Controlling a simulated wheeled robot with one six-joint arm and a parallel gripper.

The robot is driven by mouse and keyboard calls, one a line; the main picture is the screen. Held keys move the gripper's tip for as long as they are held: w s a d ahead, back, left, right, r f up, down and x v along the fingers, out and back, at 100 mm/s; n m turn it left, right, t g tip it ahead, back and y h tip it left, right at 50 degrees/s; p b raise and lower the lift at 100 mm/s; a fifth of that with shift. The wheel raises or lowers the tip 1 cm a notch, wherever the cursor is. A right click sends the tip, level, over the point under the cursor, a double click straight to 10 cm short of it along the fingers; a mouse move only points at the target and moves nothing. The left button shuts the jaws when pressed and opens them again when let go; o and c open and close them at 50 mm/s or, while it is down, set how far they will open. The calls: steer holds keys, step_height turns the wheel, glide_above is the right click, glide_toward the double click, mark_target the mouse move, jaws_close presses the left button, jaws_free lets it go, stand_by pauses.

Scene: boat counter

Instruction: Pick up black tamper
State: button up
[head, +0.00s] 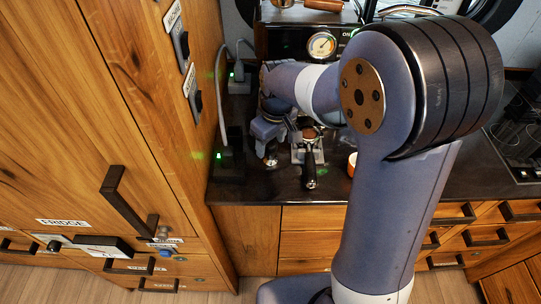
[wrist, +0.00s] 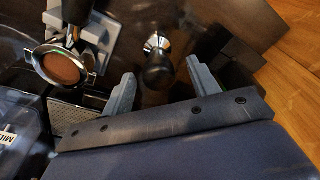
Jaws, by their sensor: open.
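The black tamper (wrist: 158,70) stands on the dark counter in the wrist view, with a rounded black handle and a shiny metal base. My gripper (wrist: 161,70) is open, with one grey finger on each side of the tamper's handle and a visible gap on both sides. Nothing is held. In the head view my gripper (head: 273,133) is low over the counter, left of the portafilter, and its wrist and fingers largely hide the tamper.
A portafilter (wrist: 62,67) with brown coffee rests on a grey stand (wrist: 98,32), left of my gripper. An orange cup (head: 352,165) stands right of it. The espresso machine (head: 290,40) is behind; the wooden fridge cabinet (head: 150,80) borders the counter at left.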

mark_target(270, 152)
steer(key=shift+w+a+f+p, duration=0.15)
steer(key=shift+f+p, duration=0.1)
steer(key=shift+f, duration=0.95)
steer(key=shift+w+a+f+p, duration=0.1)
steer(key=shift+w+f+p, duration=0.1)
steer(key=shift+f, duration=0.95)
steer(key=shift+d, duration=0.1)
steer(key=shift+c, duration=0.4)
jaws_close()
